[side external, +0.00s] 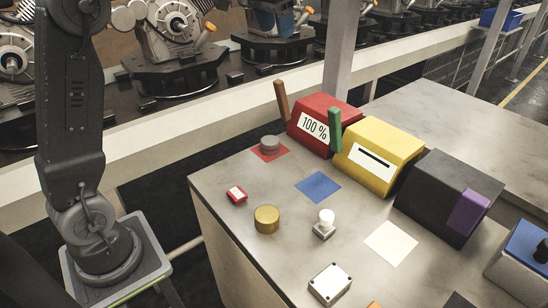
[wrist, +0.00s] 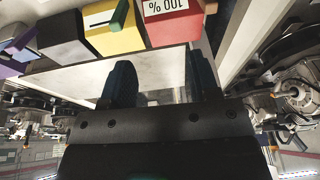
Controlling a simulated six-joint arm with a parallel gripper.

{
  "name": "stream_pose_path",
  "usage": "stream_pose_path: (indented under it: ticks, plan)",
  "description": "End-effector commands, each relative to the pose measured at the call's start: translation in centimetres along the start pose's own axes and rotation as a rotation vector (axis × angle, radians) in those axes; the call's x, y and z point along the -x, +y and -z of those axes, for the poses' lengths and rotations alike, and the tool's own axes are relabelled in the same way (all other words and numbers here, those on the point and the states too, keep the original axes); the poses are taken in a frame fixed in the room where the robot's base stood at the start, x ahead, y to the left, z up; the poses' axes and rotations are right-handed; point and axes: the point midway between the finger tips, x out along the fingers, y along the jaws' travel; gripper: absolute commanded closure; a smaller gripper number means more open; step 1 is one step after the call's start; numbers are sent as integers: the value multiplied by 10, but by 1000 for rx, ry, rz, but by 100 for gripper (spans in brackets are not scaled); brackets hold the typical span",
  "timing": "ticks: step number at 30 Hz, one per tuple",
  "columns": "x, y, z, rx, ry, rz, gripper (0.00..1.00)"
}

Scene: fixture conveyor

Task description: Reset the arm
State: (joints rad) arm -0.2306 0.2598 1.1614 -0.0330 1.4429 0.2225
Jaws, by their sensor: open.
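My gripper (wrist: 163,78) shows in the wrist view with two dark fingers spread apart and nothing between them. Beyond the fingers is the grey worktable (wrist: 75,82), with the boxes appearing upside down along the top. In the side external view my arm stands upright at the left on a stand, apart from the worktable (side external: 225,185). My gripper is out of that frame, above its top edge.
A conveyor with machines (side external: 170,35) runs behind.

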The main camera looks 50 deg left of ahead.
Motion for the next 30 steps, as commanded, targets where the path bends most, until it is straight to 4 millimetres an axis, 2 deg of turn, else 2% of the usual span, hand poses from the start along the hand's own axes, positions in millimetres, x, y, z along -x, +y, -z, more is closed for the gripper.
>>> stream_pose_path:
  ticks: [1,3,8,13,18,21,24,30]
  plan:
    - [8,13,-18,-3,16,1,45]
    - [13,26,-42,-2,37,2,45]
    - [14,55,-103,-2,86,0,45]
    - [0,79,-175,-2,137,-7,45]
    - [-28,95,-241,-2,183,-19,45]
    - [-43,100,-269,-1,201,-26,45]
    - [-54,103,-286,-1,212,-29,45]
    - [-61,104,-295,0,216,-32,45]
